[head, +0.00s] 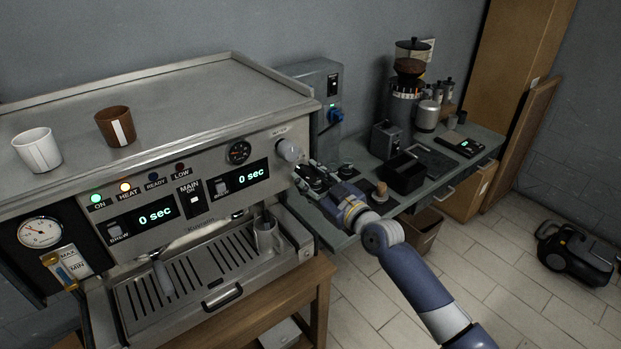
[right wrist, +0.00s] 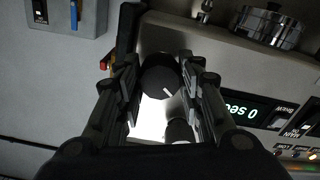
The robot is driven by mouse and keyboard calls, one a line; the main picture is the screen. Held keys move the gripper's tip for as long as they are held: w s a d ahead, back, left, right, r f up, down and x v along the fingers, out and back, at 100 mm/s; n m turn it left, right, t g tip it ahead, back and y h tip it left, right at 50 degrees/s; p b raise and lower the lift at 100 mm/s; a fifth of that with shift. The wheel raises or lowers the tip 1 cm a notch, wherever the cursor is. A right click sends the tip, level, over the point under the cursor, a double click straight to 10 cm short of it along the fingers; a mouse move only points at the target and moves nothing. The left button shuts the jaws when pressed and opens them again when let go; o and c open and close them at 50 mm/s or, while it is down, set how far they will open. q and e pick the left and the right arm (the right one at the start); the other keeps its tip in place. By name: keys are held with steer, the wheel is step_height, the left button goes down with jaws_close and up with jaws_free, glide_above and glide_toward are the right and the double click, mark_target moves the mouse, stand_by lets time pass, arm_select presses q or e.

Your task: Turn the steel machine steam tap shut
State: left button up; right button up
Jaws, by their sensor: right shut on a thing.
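The steel machine (head: 170,75) fills the left of the head view, with its lit front panel facing me. My right gripper (head: 304,178) is at the right end of that panel. In the right wrist view, which shows the machine upside down, a round black knob with a white line, the steam tap (right wrist: 160,80), sits between the fingers of my right gripper (right wrist: 158,88). The gripper is shut on it. In the head view the fingers mostly hide this knob. A pale round knob (head: 289,150) shows just above the gripper. My left gripper is not in view.
A white cup (head: 37,150) and a brown cup (head: 115,126) stand on the machine's top. A metal jug (head: 266,235) is by the drip tray. A side counter (head: 478,137) holds a grinder (head: 408,75) and a black bin (head: 403,174). A vacuum cleaner (head: 575,255) lies on the floor.

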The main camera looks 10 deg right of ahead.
steer(key=m, duration=0.4)
steer(key=shift+m, duration=0.3)
steer(key=m, duration=0.5)
steer(key=shift+m, duration=0.4)
stand_by(0.4)
steer(key=o, duration=1.1)
steer(key=shift+c, duration=0.2)
steer(key=shift+s+d, duration=0.1)
steer(key=shift+s+d+f, duration=0.1)
steer(key=shift+s, duration=0.1)
steer(key=v, duration=1.1)
